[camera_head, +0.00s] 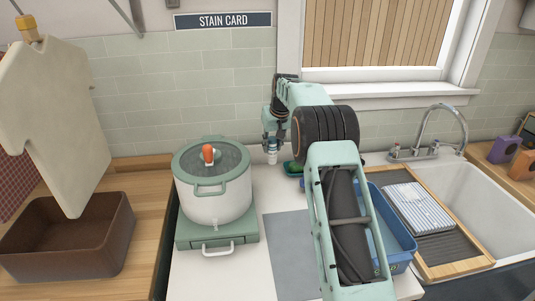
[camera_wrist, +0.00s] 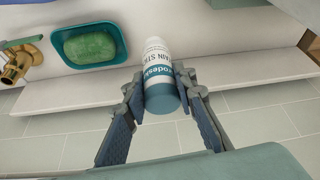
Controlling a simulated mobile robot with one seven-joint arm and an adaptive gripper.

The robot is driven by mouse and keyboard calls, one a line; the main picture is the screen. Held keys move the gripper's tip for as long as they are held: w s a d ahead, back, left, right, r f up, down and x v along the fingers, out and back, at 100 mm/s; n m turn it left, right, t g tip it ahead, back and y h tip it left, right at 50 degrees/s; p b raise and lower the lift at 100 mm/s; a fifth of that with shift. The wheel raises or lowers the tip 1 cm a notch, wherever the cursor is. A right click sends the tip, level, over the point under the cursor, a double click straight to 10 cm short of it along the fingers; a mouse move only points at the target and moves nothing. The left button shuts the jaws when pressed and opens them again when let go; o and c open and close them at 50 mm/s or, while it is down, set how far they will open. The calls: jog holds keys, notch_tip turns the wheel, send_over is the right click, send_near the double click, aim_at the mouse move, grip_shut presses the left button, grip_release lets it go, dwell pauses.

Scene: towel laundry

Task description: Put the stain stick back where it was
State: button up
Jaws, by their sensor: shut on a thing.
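The stain stick (camera_wrist: 157,62) is a white cylinder with a blue end and printed lettering. In the wrist view it sits between the fingertips of my gripper (camera_wrist: 157,85), which is shut on it. In the head view my gripper (camera_head: 271,143) is near the back wall, right of the pot. The stain stick also shows there (camera_head: 272,157), below the fingers and roughly upright. I cannot tell whether its lower end touches the counter.
A teal dish (camera_wrist: 118,42) with green soap (camera_wrist: 92,46) lies beside the stain stick. A lidded pot (camera_head: 215,195) stands left. A blue tub (camera_head: 400,245), partly behind my arm, and a wooden board with a striped towel (camera_head: 420,207) are right, by the sink (camera_head: 490,200).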

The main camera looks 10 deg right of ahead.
jog(key=shift+a+p+x, duration=0.25)
jog(key=shift+p+x, duration=0.2)
jog(key=shift+x, duration=1.3)
jog(key=shift+a+p+x, duration=0.2)
jog(key=shift+p+x, duration=0.25)
jog(key=shift+x, duration=1.25)
jog(key=shift+s+f, duration=0.1)
jog(key=shift+f, duration=0.15)
jog(key=o, duration=1.2)
jog(key=shift+c, duration=0.2)
